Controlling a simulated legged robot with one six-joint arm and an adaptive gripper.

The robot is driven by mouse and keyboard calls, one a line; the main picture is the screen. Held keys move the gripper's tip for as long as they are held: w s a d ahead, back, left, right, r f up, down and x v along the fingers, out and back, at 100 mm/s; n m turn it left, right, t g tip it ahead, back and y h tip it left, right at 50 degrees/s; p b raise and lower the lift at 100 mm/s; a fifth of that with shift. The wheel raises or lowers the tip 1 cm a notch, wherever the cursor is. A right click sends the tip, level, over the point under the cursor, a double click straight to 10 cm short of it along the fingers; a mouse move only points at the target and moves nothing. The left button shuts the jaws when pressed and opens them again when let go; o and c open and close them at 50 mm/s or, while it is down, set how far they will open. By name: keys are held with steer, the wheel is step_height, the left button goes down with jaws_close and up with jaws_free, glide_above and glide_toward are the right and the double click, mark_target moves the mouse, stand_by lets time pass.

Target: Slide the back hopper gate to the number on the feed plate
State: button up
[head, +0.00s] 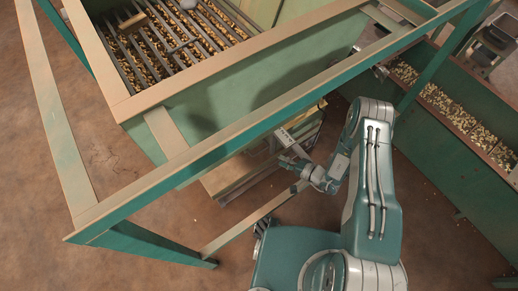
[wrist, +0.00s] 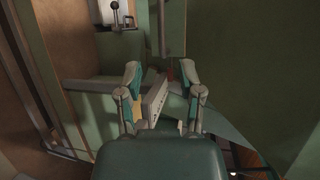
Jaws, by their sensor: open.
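The large green hopper (head: 235,95) stands on a green frame, with nuts under a slatted grate. My gripper (head: 290,161) is below the hopper, near a small pale marked plate (head: 284,138). In the wrist view my gripper (wrist: 161,76) is open, its two teal-tipped fingers spread. A pale strip with small dark marks (wrist: 155,98) shows between and beyond the fingers; I cannot tell whether they touch it. A lever with a dark round knob (wrist: 115,6) stands on a white plate at the top. The back gate and the number on the feed plate cannot be made out.
The green frame rail (head: 240,135) crosses above my gripper, close to my arm. A long green trough with nuts (head: 450,110) runs at the right. In the wrist view a vertical green post (wrist: 171,30) stands just beyond the fingers. Bare floor (head: 110,150) lies at the left.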

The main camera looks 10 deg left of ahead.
mark_target(261, 151)
steer(key=x, duration=1)
steer(key=shift+a, duration=0.2)
steer(key=shift+r, duration=0.1)
jaws_close()
